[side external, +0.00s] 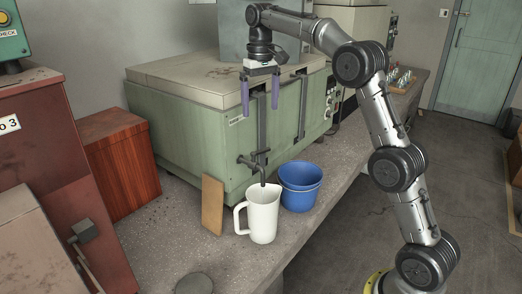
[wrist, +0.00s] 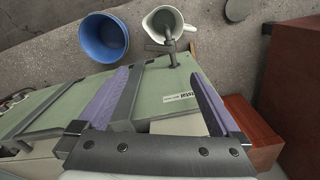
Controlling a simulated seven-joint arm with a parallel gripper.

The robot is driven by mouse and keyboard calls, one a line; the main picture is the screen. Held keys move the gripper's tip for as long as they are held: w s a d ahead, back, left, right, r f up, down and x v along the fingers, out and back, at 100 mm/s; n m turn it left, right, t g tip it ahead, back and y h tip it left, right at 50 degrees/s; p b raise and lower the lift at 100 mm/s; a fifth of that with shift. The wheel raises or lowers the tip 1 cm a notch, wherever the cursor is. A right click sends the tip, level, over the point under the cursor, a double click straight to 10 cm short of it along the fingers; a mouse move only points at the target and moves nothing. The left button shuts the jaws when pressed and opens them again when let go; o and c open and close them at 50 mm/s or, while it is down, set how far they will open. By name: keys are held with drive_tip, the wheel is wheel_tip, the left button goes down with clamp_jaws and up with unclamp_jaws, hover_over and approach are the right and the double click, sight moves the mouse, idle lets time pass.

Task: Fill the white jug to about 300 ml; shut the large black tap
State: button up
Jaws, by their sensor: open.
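The white jug (side external: 262,218) stands upright on the bench under the spout of the dark tap (side external: 257,163), its handle to the left. The tap sticks out low from the front of the green tank. In the wrist view the jug (wrist: 158,14) is at the top, with the tap (wrist: 170,46) partly over its mouth. I cannot make out a water stream or the level in the jug. My gripper (side external: 260,111) is open and empty, well above the tap, in front of the tank's upper edge. Its purple fingers also show in the wrist view (wrist: 158,74).
A blue bucket (side external: 301,188) stands right of the jug, close beside it. A brown board (side external: 212,204) leans on the green tank (side external: 185,125) to the left. A flat grey disc (side external: 194,284) lies on the bench near the front. A reddish wooden box (side external: 118,165) is farther left.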

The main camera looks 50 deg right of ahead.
sight(261, 150)
wheel_tip(261, 150, down, 13)
drive_tip(key=shift+r, duration=0.2)
idle(0.3)
drive_tip(key=c, duration=1.2)
drive_tip(key=shift+o, duration=0.2)
drive_tip(key=n, duration=0.4)
drive_tip(key=shift+w+d, duration=0.1)
drive_tip(key=shift+w, duration=0.3)
drive_tip(key=shift+r, duration=0.1)
drive_tip(key=o, duration=1.2)
drive_tip(key=shift+c, duration=0.2)
